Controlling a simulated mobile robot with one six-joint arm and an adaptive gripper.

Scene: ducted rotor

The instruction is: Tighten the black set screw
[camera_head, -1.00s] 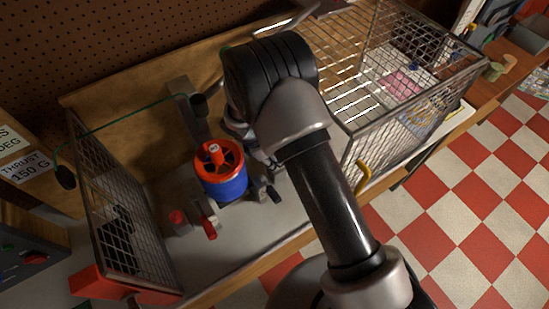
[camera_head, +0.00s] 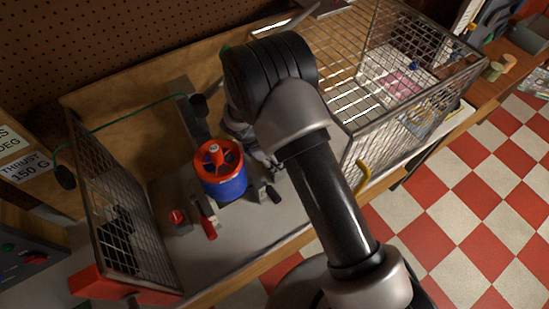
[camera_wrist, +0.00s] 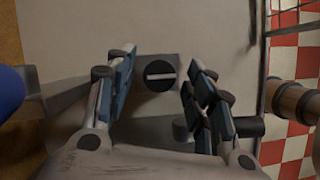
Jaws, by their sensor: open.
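The black set screw (camera_wrist: 160,77) shows in the wrist view as a round dark head with a pale slot lying across the picture. It sits on a small grey block (camera_wrist: 143,62). My gripper (camera_wrist: 160,66) is open, with one finger to the left and one to the right of the screw head. In the head view my arm covers much of the bench, and the fingers cannot be made out clearly. The ducted rotor (camera_head: 220,172), blue with a red top, stands left of my arm.
A wire mesh guard (camera_head: 122,220) stands at the left and a large wire cage (camera_head: 430,75) at the right. A red-handled part (camera_head: 209,229) lies in front of the rotor. In the wrist view a black cylinder (camera_wrist: 250,127) lies by the right finger.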

